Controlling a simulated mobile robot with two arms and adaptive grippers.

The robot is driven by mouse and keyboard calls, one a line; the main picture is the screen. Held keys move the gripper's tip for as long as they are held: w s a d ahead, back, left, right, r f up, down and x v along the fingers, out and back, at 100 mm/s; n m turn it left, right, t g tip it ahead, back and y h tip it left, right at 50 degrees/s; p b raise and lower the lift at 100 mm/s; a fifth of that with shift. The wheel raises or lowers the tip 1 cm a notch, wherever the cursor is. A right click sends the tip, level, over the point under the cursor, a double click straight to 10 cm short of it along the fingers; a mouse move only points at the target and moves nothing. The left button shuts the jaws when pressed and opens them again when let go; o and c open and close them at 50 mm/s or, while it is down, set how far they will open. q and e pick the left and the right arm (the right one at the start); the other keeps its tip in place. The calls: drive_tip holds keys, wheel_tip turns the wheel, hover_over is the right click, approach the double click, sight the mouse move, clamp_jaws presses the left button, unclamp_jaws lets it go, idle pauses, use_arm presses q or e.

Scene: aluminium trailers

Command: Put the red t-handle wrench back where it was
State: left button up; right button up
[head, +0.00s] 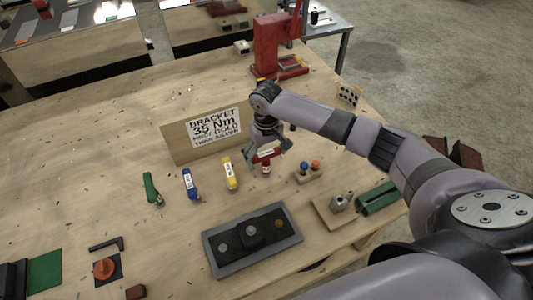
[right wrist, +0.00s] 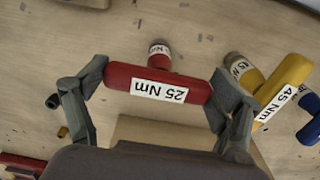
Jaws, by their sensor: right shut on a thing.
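The red t-handle wrench (head: 266,168), labelled 25 Nm, is at the right end of a row of t-handle wrenches. My right gripper (head: 267,151) is shut on its crossbar; in the right wrist view the red handle (right wrist: 118,75) spans between both fingers. The wrench looks about upright, its shaft pointing down. I cannot tell whether its tip touches the table. To its left stand the yellow 45 Nm wrench (head: 230,175), the blue wrench (head: 190,184) and the green wrench (head: 152,189). My left gripper is not in view.
A sign reading "BRACKET 35 Nm" (head: 215,129) stands behind the row. A grey tray with a dark bracket (head: 212,249) lies in front. A small block with blue and orange knobs (head: 309,175) is to the right. A red press (head: 270,45) stands behind.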

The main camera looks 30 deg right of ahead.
drive_tip(key=o, duration=1.5)
drive_tip(key=shift+f, duration=0.1)
drive_tip(key=shift+o, duration=0.2)
wheel_tip(320, 180, up, 11)
drive_tip(key=b, duration=0.2)
drive_tip(key=shift+a+b, duration=0.1)
drive_tip(key=shift+b, duration=0.2)
drive_tip(key=shift+r, duration=0.65)
